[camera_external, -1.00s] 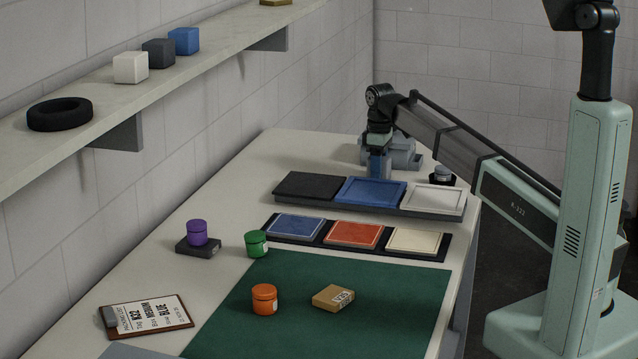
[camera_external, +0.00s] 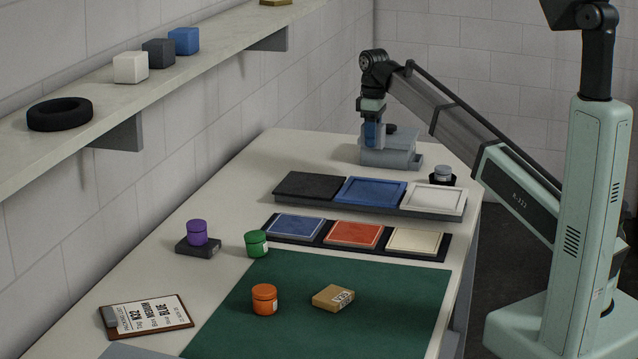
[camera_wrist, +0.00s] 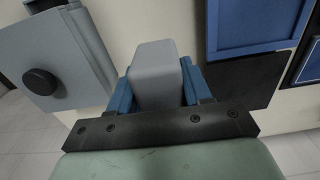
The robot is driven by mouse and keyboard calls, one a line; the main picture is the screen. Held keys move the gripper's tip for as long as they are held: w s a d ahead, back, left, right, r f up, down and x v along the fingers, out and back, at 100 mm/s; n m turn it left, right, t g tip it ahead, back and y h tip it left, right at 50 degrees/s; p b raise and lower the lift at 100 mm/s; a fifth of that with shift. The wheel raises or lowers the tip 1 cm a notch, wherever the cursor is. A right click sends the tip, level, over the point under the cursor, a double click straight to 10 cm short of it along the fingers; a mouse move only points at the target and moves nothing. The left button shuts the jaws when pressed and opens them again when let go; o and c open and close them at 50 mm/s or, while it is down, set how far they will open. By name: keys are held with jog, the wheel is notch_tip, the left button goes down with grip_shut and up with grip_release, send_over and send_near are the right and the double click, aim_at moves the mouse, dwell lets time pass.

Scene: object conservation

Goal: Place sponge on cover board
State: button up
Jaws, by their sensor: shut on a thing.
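My gripper (camera_external: 372,142) has blue fingers and is above the back of the table, in front of or over the grey unit; the outside view does not settle which. In the wrist view my gripper (camera_wrist: 160,92) is shut on a grey block (camera_wrist: 152,65), which sits between the blue fingers. This block may be the sponge, but its texture is not clear. No panel is plainly marked as the cover board. A back rack holds a black panel (camera_external: 308,186), a blue panel (camera_external: 371,191) and a white panel (camera_external: 434,198).
The grey unit (camera_external: 391,153) with a black knob (camera_wrist: 40,81) stands at the back. A front tray holds blue (camera_external: 296,226), orange (camera_external: 353,234) and cream (camera_external: 414,241) panels. Jars, a small box (camera_external: 333,297) and a clipboard (camera_external: 148,315) lie nearer. The green mat (camera_external: 330,335) has free room.

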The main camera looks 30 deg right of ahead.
aim_at(310, 184)
jog(key=shift+s+a+r, duration=0.4)
jog(key=shift+a+r, duration=0.55)
jog(key=shift+a, duration=4.1)
jog(key=shift+s+a+r, duration=0.4)
jog(key=shift+a+r, duration=0.55)
jog(key=shift+a, duration=4.05)
jog(key=shift+f, duration=4.85)
jog(key=shift+f, duration=0.15)
jog(key=o, duration=1)
jog(key=shift+o, duration=0.2)
notch_tip(310, 184, up, 12)
